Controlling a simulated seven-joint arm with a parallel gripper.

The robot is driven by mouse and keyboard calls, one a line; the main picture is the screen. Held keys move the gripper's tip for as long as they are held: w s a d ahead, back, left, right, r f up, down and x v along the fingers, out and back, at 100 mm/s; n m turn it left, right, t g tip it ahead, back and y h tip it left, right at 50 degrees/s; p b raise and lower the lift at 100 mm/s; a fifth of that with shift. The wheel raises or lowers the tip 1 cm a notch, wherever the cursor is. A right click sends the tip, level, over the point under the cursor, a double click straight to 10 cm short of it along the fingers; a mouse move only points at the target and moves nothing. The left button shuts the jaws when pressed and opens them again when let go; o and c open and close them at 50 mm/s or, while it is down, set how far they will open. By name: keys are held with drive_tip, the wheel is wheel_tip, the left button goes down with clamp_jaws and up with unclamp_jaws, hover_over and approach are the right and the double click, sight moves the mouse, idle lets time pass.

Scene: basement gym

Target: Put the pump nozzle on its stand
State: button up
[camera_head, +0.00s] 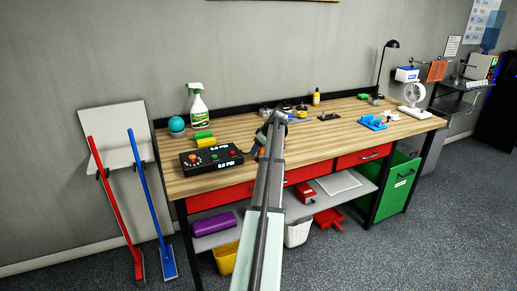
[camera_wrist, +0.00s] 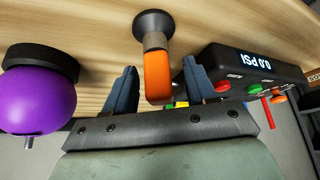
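In the wrist view, an orange handle (camera_wrist: 157,76) with a grey neck joins a dark round end (camera_wrist: 153,24) at the wooden bench top. I take this for the pump nozzle, but cannot tell whether the dark end is part of it or a stand. My gripper (camera_wrist: 160,84) is open, with one blue finger on each side of the orange handle and gaps showing between. In the head view, my gripper (camera_head: 263,142) is low over the bench, partly hidden by my arm. The black pump box (camera_head: 209,159) reads 0.0 PSI. I cannot clearly identify the stand.
A purple ball (camera_wrist: 38,98) sits against a black ring beside my gripper. A teal ball (camera_head: 176,124), spray bottle (camera_head: 198,106) and green-yellow blocks (camera_head: 204,139) stand near the pump. Small dark items (camera_head: 302,110) lie behind my gripper. The bench front (camera_head: 330,145) is clear.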

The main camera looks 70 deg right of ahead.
drive_tip(key=v, duration=1.3)
drive_tip(key=shift+s+r, duration=0.2)
drive_tip(key=shift+r, duration=0.2)
idle(0.3)
